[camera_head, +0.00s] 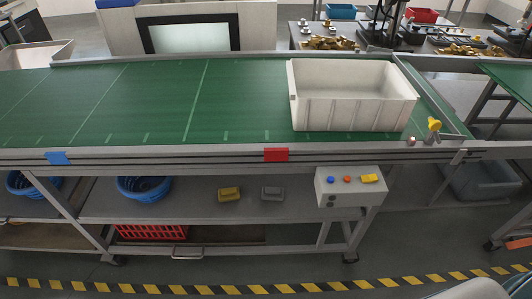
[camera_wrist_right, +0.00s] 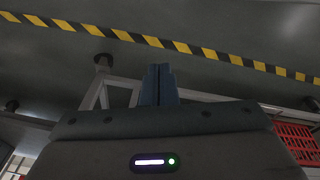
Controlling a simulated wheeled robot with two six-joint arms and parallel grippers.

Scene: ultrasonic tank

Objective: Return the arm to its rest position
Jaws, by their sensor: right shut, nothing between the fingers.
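My right gripper (camera_wrist_right: 160,84) shows in the right wrist view with its two dark fingers together and nothing between them. It faces the grey floor near a striped yellow and black line (camera_wrist_right: 190,48), with the conveyor's metal legs behind it. It touches nothing that I can see. In the head view neither gripper shows. A pale rounded piece at the bottom right corner is probably part of my own arm. My left gripper is in neither view.
A green conveyor (camera_head: 170,100) crosses the head view, carrying a white bin (camera_head: 350,112) at its right end. A control box (camera_head: 350,187) hangs from its front. Blue baskets (camera_head: 143,190) and a red crate (camera_head: 150,232) sit below. The floor in front is clear.

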